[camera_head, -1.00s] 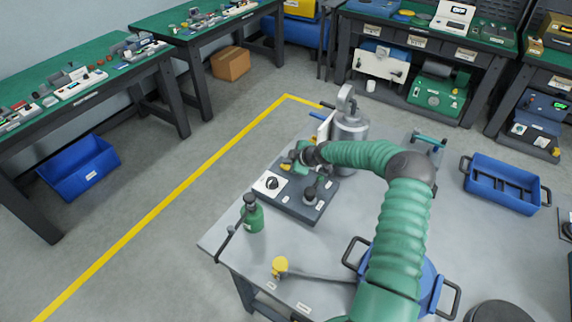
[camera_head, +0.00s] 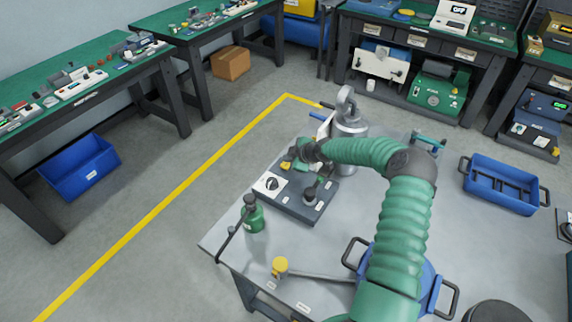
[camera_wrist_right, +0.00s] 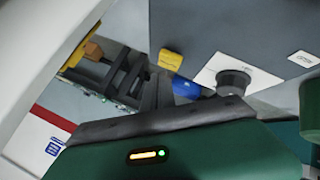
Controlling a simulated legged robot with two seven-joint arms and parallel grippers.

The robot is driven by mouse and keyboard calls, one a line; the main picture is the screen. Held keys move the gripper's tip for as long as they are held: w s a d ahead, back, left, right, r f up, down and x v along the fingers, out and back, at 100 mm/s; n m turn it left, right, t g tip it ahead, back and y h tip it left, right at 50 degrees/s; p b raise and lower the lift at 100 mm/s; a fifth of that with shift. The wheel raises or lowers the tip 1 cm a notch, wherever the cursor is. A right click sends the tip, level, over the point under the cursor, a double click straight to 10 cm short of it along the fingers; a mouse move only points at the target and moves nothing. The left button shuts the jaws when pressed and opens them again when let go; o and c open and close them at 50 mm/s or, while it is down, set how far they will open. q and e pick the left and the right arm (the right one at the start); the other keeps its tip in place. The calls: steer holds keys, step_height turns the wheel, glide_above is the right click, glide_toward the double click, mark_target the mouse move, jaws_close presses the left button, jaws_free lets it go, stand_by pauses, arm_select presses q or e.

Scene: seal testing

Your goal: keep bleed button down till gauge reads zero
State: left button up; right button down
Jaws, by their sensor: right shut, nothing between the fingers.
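A dark grey panel box (camera_head: 296,207) lies on the grey table. It carries a white plate with a black knob (camera_head: 271,184), a black round fitting (camera_head: 310,195) and a small yellow part (camera_head: 286,165). My right gripper (camera_head: 297,166) is shut and empty at the panel's far edge, close to the yellow part; I cannot tell whether it touches anything. The wrist view shows the black knob (camera_wrist_right: 234,82) and a yellow block (camera_wrist_right: 171,59) past the gripper body. I cannot make out the bleed button or a gauge reading. My left gripper is not in view.
A metal canister (camera_head: 349,128) stands just behind the panel. A green bottle (camera_head: 253,216) stands at the table's left edge, with a yellow-topped part (camera_head: 280,266) nearer. A blue tray (camera_head: 503,185) lies at the right. The table between panel and tray is partly covered by my arm.

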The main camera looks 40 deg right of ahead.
mark_target(288, 166)
steer(key=shift+r, duration=0.1)
steer(key=shift+r+p, duration=1.55)
steer(key=shift+r, duration=0.9)
steer(key=shift+f, duration=0.1)
